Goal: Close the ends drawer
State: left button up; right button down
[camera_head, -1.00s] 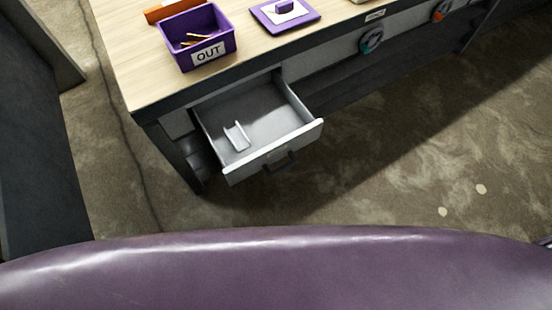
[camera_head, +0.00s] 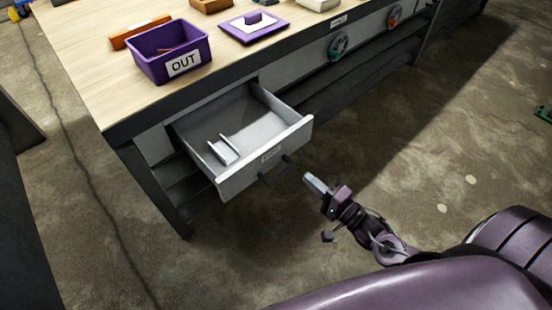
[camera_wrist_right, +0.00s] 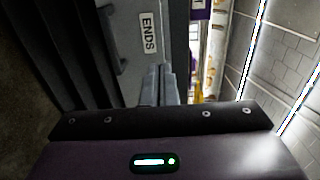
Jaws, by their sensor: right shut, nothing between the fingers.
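The ends drawer (camera_head: 235,180) is a grey drawer pulled out from under the bench, with a dark bar handle (camera_head: 277,171) on its front and a small pale metal channel piece (camera_head: 223,149) inside. In the right wrist view its front shows an ENDS label (camera_wrist_right: 148,33), with the handle to the label's left. My right gripper (camera_head: 309,178) is shut and empty, a short way to the right of the handle in the head view and apart from it. In the wrist view its fingers (camera_wrist_right: 158,84) point at the drawer front. My left gripper is not in view.
Round dials (camera_head: 338,46) sit on the bench front. The concrete floor right of the drawer is clear.

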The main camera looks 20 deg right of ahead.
send_near(273, 148)
jog(key=x, duration=0.5)
jog(key=shift+w+a+r+b, duration=0.1)
jog(key=shift+w+b, duration=0.05)
jog(key=shift+b, duration=0.2)
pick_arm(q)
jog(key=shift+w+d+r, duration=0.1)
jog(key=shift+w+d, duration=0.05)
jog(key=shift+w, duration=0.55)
pick_arm(e)
jog(key=shift+x, duration=0.8)
